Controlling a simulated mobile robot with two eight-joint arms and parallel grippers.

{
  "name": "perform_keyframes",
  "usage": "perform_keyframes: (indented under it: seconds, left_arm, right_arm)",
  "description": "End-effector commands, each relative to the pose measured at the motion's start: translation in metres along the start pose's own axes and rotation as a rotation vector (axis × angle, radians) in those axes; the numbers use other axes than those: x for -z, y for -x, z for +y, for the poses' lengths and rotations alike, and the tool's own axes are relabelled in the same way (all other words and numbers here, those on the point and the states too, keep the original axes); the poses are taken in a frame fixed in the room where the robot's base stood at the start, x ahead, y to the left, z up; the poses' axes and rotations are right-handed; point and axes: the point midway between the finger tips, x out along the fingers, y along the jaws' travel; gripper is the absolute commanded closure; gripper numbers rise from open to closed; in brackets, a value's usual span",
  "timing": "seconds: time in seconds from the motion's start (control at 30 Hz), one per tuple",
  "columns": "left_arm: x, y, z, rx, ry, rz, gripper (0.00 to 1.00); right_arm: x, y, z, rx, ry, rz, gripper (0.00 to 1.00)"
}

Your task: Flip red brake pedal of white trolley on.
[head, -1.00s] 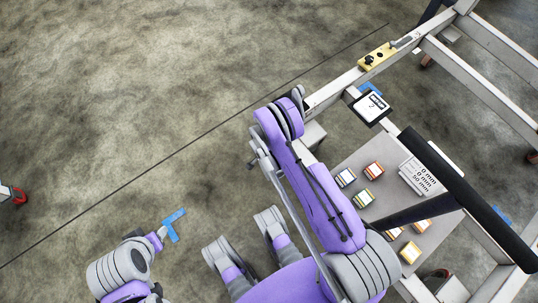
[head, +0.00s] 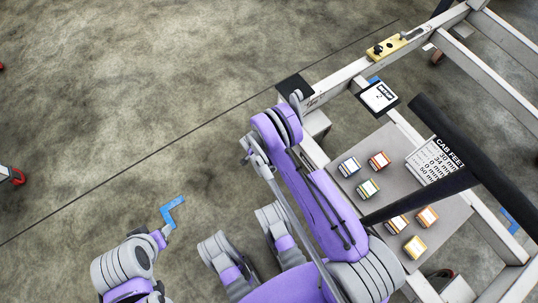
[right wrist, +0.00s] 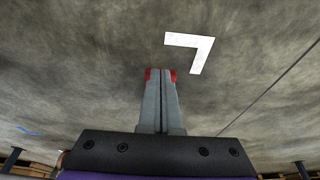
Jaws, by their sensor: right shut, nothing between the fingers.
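The white trolley (head: 345,78) is the pale metal frame along the right of the head view. No red brake pedal can be made out for certain on it there. My right arm reaches up beside its near end, and the gripper tip is not clear in that view. In the right wrist view my right gripper (right wrist: 161,76) is shut and empty, with its grey fingers together over the floor. Red shows on both sides of the fingertips; I cannot tell whether it is the pedal behind them or part of the fingers.
A grey tray (head: 350,190) on the trolley holds several small coloured boxes. A black handle bar (head: 462,140) crosses it. A yellow block (head: 393,46) sits on the far rail. Blue tape (head: 172,211) marks the floor. A red part (head: 17,176) shows at the left edge.

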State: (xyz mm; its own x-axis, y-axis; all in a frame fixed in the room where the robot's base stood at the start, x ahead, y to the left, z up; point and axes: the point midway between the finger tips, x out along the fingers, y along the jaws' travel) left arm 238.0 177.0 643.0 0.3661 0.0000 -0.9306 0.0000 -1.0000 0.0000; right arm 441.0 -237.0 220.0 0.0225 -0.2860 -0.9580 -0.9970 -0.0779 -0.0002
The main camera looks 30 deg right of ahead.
Motion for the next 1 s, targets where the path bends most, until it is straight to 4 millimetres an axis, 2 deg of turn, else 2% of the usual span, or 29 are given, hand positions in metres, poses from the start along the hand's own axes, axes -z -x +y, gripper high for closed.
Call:
perform_keyframes:
  seconds: [0.4,1.0]
  left_arm:
    - [-0.001,-0.006,0.0,0.0,0.0,0.001,0.5]
    - [-0.001,-0.006,0.0,0.0,0.0,0.001,0.5]
  right_arm:
    - [-0.011,-0.018,0.0,0.0,0.001,-0.001,1.0]
    - [-0.013,-0.022,0.001,-0.001,0.0,-0.003,1.0]
